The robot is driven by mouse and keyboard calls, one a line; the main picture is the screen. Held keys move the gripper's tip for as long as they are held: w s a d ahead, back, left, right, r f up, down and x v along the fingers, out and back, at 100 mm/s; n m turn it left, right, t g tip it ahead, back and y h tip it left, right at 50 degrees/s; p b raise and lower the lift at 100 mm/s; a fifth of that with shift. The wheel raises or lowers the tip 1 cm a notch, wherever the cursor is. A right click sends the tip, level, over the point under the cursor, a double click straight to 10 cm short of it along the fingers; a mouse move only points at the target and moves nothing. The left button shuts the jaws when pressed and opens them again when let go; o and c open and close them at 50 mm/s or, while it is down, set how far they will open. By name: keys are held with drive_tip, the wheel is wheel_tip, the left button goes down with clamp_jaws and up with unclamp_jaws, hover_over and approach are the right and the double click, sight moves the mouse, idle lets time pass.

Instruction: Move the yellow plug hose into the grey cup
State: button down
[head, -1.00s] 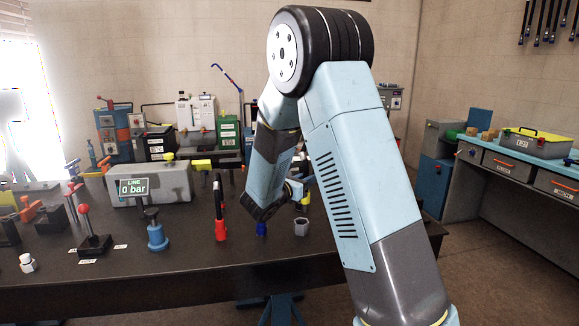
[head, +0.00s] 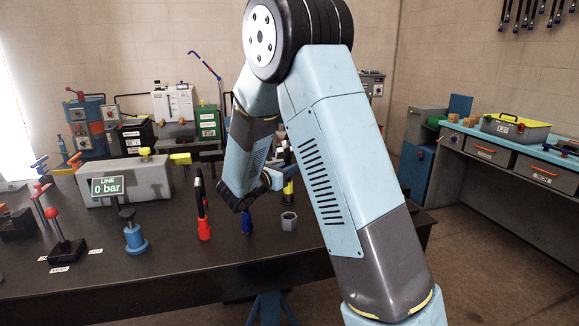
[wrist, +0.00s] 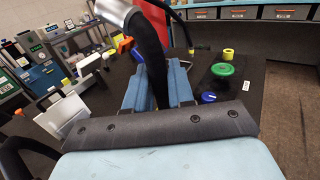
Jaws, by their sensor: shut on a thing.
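My gripper (wrist: 158,88) is shut on a thick black hose (wrist: 151,58), seen between its blue fingers in the wrist view, with a silver part at the top. In the head view the hose's yellow plug band (head: 288,187) shows beside my wrist, above and apart from the grey cup (head: 288,222). The grey cup stands on the dark bench, and its opening looks empty. My forearm hides part of the gripper and hose in the head view. How far the plug is from the cup in depth I cannot tell.
A red-based black hose (head: 203,205) stands upright left of the cup, and a blue piece (head: 247,221) stands between them. A blue knob fitting (head: 135,235) and a grey pressure block (head: 128,182) stand farther left. The bench front right of the cup looks clear.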

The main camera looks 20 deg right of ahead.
hover_over(287, 198)
drive_tip(key=shift+w+d+f, duration=0.15)
drive_tip(key=shift+f, duration=0.6)
drive_tip(key=shift+w+d+f, duration=0.1)
drive_tip(key=shift+f, duration=0.65)
drive_tip(key=shift+w+d+f, duration=0.15)
drive_tip(key=shift+f, duration=0.6)
drive_tip(key=shift+d+f, duration=0.1)
drive_tip(key=shift+f, duration=2.6)
idle(0.4)
drive_tip(key=c, duration=0.9)
unclamp_jaws()
drive_tip(key=shift+s, duration=0.1)
drive_tip(key=v, duration=1.3)
drive_tip(key=shift+s+a, duration=0.15)
drive_tip(key=shift+a, duration=0.25)
